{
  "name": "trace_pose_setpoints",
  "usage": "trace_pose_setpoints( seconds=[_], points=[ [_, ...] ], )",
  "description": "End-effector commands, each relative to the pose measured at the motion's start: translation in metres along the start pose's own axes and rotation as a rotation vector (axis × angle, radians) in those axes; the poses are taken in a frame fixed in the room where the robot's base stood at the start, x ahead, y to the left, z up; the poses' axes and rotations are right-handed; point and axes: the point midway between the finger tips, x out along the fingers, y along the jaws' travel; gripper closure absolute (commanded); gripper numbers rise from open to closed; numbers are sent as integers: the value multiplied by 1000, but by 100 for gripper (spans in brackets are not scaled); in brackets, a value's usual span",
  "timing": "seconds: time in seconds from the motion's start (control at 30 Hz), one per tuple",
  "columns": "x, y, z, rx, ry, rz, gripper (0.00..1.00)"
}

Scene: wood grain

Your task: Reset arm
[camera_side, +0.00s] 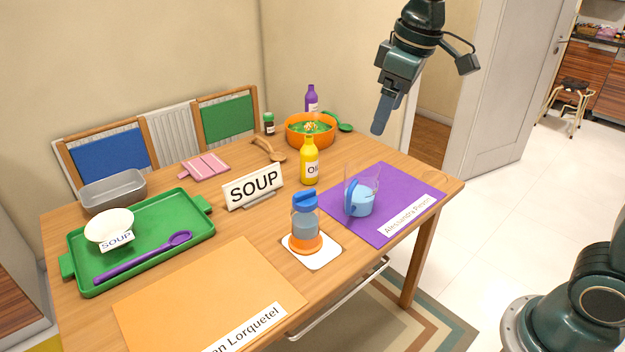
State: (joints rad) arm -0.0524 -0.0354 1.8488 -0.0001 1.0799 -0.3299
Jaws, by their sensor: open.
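My gripper (383,115) hangs in the air above the back right part of the wooden table, pointing down. It is open and holds nothing visible. It is apart from everything on the table. The view is side-on to the fingers, so the gap between them is hidden.
Air around my gripper is free.

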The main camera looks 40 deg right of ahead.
Motion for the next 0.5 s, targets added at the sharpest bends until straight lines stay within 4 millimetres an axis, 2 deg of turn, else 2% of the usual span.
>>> trace_pose_setpoints(
  seconds=[0.2,0.5],
  points=[
    [-18,-12,46,86,55,20,21],
    [-26,-29,109,206,128,41,21]
  ],
)
